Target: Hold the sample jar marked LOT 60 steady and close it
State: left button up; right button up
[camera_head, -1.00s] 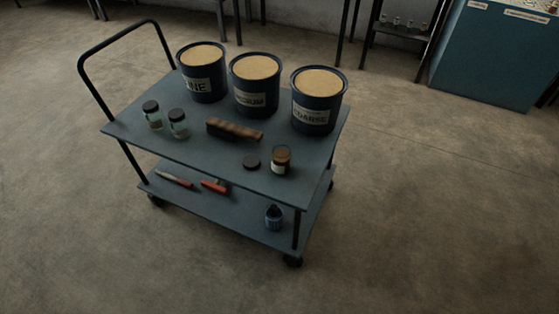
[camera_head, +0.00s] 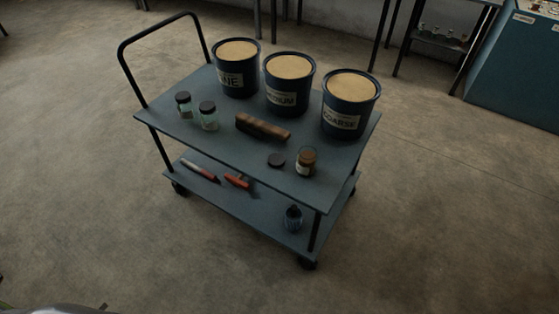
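A small open jar with brown contents and a pale label (camera_head: 307,163) stands upright near the front right of the cart's top shelf. Its label is too small to read. A dark round lid (camera_head: 276,160) lies flat on the shelf just left of it, apart from the jar. Two clear jars with dark lids on, one (camera_head: 185,106) and another (camera_head: 208,117), stand at the left of the shelf. Neither gripper can be made out. A blurred grey shape, probably part of me, shows at the bottom left edge.
The blue cart's top shelf (camera_head: 225,142) also holds three sand-filled buckets (camera_head: 236,78) at the back and a brown brush-like block (camera_head: 263,128). Red-handled tools (camera_head: 238,181) and a dark blue container (camera_head: 293,217) are on the lower shelf. The floor (camera_head: 440,230) around the cart is clear.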

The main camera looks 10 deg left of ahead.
aim_at(306, 160)
jog(key=i+j, duration=0.2)
jog(key=j, duration=0.2)
jog(key=i+j, duration=0.2)
jog(key=j, duration=0.2)
jog(key=i+j, duration=0.25)
jog(key=j, duration=0.15)
jog(key=i+j, duration=0.2)
jog(key=j, duration=0.25)
jog(key=z, duration=1.3)
